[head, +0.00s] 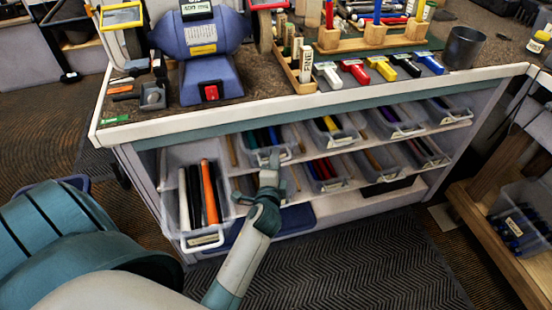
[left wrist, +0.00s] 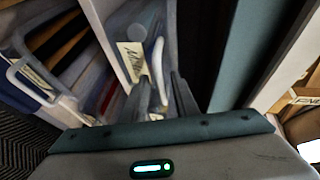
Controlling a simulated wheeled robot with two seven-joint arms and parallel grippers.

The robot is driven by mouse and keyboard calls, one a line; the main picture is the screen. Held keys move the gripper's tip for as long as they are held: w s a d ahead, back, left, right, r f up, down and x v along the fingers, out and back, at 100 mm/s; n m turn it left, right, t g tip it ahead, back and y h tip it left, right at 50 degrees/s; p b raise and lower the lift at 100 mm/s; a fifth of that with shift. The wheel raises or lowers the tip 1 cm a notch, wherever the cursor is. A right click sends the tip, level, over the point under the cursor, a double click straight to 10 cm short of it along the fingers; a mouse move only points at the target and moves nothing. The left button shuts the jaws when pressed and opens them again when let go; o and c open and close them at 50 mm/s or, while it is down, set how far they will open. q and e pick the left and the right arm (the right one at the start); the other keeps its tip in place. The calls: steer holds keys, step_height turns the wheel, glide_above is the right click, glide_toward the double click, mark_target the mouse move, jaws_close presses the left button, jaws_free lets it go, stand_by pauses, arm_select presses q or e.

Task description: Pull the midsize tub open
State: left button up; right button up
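Clear tubs sit on shelves under the bench. The tub with green, blue and dark grips (head: 262,137) is in the upper row at the left, with a pale label and white handle at its front. My left gripper (head: 270,158) is at this tub's front, partly hiding it. In the left wrist view, its two fingers (left wrist: 162,92) stand a little apart, on either side of the tub's white handle (left wrist: 158,58). I see no clear grip on the handle. The tub's label (left wrist: 132,62) is too blurred to read. My right gripper is not in view.
A large tub (head: 203,238) with black, white and orange grips stands lower left. More tubs (head: 335,135) fill both rows to the right. The bench edge (head: 330,98) overhangs the shelves. A wooden stand (head: 480,215) is at the right. The floor mat (head: 370,265) is clear.

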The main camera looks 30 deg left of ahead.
arm_select(q)
steer(key=shift+c, duration=0.7)
jaws_close()
stand_by(0.6)
